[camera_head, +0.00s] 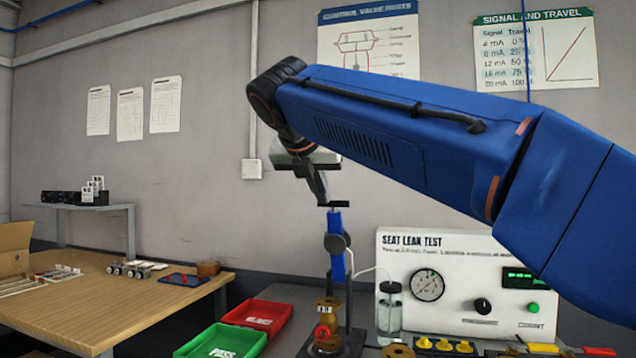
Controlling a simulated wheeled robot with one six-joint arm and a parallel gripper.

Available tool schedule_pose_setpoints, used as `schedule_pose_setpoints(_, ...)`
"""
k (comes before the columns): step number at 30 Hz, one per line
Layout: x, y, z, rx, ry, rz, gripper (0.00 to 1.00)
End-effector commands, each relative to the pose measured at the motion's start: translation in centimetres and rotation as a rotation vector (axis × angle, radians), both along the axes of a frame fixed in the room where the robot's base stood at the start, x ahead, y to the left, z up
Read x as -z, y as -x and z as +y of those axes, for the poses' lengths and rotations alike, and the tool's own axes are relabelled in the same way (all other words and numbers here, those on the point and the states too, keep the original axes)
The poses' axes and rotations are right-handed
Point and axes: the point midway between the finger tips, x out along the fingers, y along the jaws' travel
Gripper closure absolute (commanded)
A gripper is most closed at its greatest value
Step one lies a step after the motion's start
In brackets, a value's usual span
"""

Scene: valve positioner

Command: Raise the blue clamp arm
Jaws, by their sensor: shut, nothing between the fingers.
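The blue clamp arm (336,262) stands nearly upright as a narrow blue piece above a dark base. A dark round knob (341,242) sits partway up it, and its top end is dark. My gripper (321,199) points down at the top of the clamp, with its fingers shut and nothing visible between them. The fingertips are very close to the clamp's dark top end; I cannot tell whether they touch it. A brass valve part (328,308) with a red piece stands in front of the clamp's lower end and hides some of it.
A seat leak test panel (455,322) with a gauge and a clear bottle (389,312) stand right of the clamp. A green tray (225,340) and a red tray (262,314) lie to the left. A wooden table (110,305) is at far left. My arm spans the upper right.

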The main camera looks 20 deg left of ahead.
Motion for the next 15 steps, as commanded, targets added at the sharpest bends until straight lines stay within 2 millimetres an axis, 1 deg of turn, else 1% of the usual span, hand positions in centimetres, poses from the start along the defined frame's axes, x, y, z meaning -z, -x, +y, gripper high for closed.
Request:
schedule_pose_setpoints(1, 0.6, -0.8, -0.1, 0.004, 0.002, 0.001, 1.00)
schedule_pose_setpoints(8, 2.8, -3.5, -0.2, 0.002, 0.001, 0.002, 1.00)
schedule_pose_setpoints(12, 2.4, -5.4, -0.2, 0.002, -0.001, 0.000, 1.00)
schedule_pose_setpoints(15, 2.2, -6.3, -0.2, 0.001, 0.001, 0.000, 1.00)
